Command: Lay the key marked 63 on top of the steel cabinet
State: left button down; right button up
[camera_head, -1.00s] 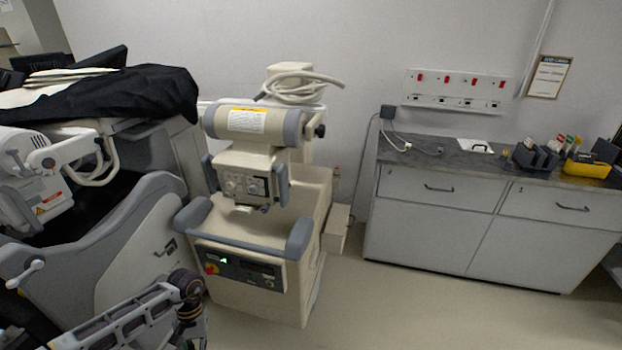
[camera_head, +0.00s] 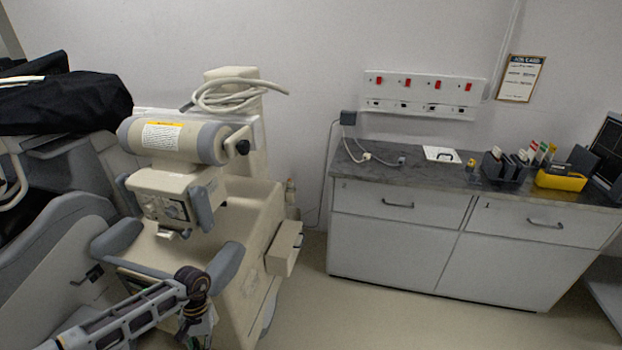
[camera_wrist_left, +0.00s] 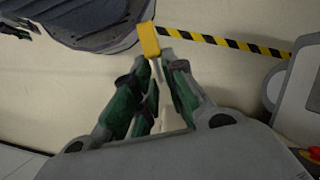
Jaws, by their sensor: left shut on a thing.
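In the left wrist view my left gripper (camera_wrist_left: 161,72) is shut on a small key with a yellow tag (camera_wrist_left: 149,40). The tag sticks out beyond the fingertips and a thin grey shank shows between them. No number is readable on it. In the head view my left arm is at the bottom, and its fingers and the key are not clear there. A low pale grey cabinet (camera_head: 395,235) with drawers and a dark top (camera_head: 392,177) stands against the wall at the right, well away from my left arm. My right gripper is out of view.
The cabinet top holds cables (camera_head: 372,158), a white plate (camera_head: 441,154), a dark rack (camera_head: 507,165) and a yellow bin (camera_head: 561,178). Its front left part looks bare. A bulky beige machine (camera_head: 240,220) stands left of the cabinet. Floor is open before the cabinet.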

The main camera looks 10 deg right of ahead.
aim_at(402, 168)
jog(key=i+l, duration=0.1)
jog(key=l, duration=0.75)
jog(key=i+l+z, duration=0.1)
jog(key=l, duration=0.35)
jog(key=i+l, duration=0.15)
jog(key=l, duration=0.25)
jog(key=i+l, duration=0.1)
jog(key=l, duration=0.3)
jog(key=i+l+z, duration=0.1)
jog(key=l, duration=0.35)
jog(key=i+l, duration=0.1)
jog(key=l, duration=0.45)
jog(key=i+l, duration=0.1)
jog(key=l, duration=0.95)
jog(key=i+l+z, duration=0.05)
